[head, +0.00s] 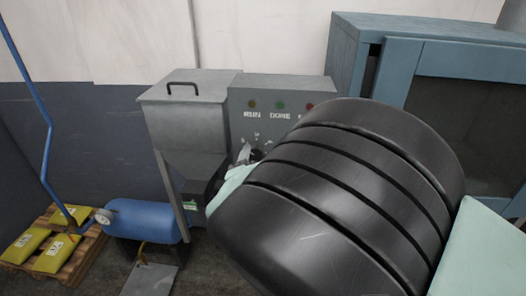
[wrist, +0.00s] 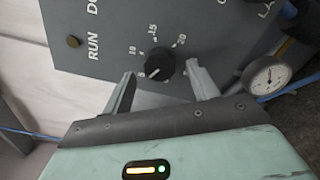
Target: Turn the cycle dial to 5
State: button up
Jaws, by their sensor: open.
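The cycle dial (wrist: 159,62) is a round black knob on the grey panel (wrist: 105,25), with 10, 15 and 20 printed around it. Its pale mark points to the lower left in the wrist view, below the 10; the figure there is too small to read surely. My gripper (wrist: 160,70) is open, with one fingertip on each side of the knob and a visible gap on both sides. In the head view my black arm link hides most of the gripper and the dial area. The panel's RUN and DONE lamps (head: 266,105) show above.
A grey hopper (head: 188,95) stands left of the panel and a blue cabinet (head: 440,58) right of it. A round gauge (wrist: 267,76) is close to the right finger. A blue tank (head: 143,220) and a pallet with yellow sacks (head: 55,252) are at lower left.

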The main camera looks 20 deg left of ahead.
jog(key=p+v, duration=0.3)
jog(key=v, duration=1.2)
jog(key=w+d+f+m+g+b, duration=0.2)
jog(key=w+f+m+g+b, duration=0.1)
jog(key=w+m+g+b, duration=0.15)
jog(key=s+d+m+g+h+b, duration=0.2)
jog(key=s+d+m+g+b, duration=0.3)
jog(key=d, duration=1)
jog(key=s+d+m+g+h+b, duration=0.1)
jog(key=s+d+m+g+b, duration=0.4)
jog(key=s+d+m+g, duration=0.3)
jog(key=s+d+m, duration=0.1)
jog(key=s+d, duration=0.3)
jog(key=d, duration=0.2)
jog(key=shift+d+h, duration=0.35)
jog(key=shift+h, duration=0.05)
